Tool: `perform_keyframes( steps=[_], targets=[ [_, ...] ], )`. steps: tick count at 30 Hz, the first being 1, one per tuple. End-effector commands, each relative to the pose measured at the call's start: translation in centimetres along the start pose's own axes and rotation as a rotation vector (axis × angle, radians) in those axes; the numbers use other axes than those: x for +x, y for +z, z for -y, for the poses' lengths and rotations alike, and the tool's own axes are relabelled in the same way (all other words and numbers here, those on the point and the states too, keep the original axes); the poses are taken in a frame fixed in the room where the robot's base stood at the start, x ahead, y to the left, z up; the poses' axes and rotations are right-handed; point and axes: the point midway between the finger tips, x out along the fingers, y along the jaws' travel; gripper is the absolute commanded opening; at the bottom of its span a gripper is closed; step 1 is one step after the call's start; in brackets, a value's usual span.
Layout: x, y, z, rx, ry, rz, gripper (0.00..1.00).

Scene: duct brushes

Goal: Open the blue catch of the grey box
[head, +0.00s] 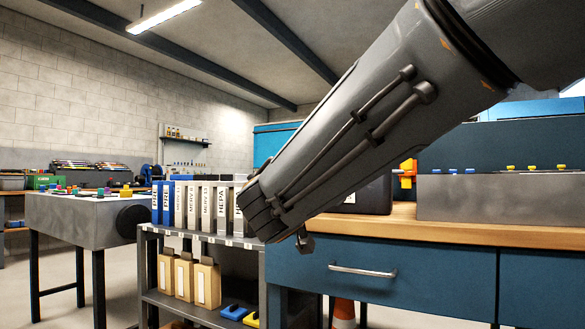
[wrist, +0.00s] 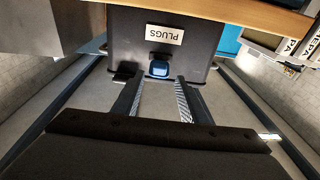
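The dark grey box (wrist: 205,42) with a white PLUGS label (wrist: 165,35) fills the upper middle of the wrist view, seen upside down. Its blue catch (wrist: 159,69) is on the face towards me, just below the label in the picture. My gripper (wrist: 159,82) is open and empty, with one finger on each side of the catch's line. The catch shows between and just beyond the fingertips; I cannot tell whether they touch the box. In the head view the box (head: 372,197) stands on the workbench, mostly hidden behind my arm, and its catch is hidden.
The wooden workbench top (head: 450,231) runs over blue drawers (head: 390,285). A long grey duct (head: 500,200) with coloured pieces stands right of the box. A shelf of labelled filters (head: 205,205) and a grey duct table (head: 80,215) stand to the left. Floor shows between them.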

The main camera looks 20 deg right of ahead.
Motion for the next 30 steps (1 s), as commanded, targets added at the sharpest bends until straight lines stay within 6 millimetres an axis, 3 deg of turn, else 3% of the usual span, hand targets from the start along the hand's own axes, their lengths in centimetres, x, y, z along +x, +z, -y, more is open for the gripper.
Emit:
perform_keyframes(
  steps=[6, 12, 30],
  targets=[
    [-3.0, -0.2, 0.1, -0.001, -0.005, 0.001, 0.39],
    [-4.4, 0.0, 0.0, 0.000, -0.002, 0.001, 0.39],
    [-4.6, 0.4, 0.0, -0.011, 0.001, 0.014, 0.39]
  ],
)
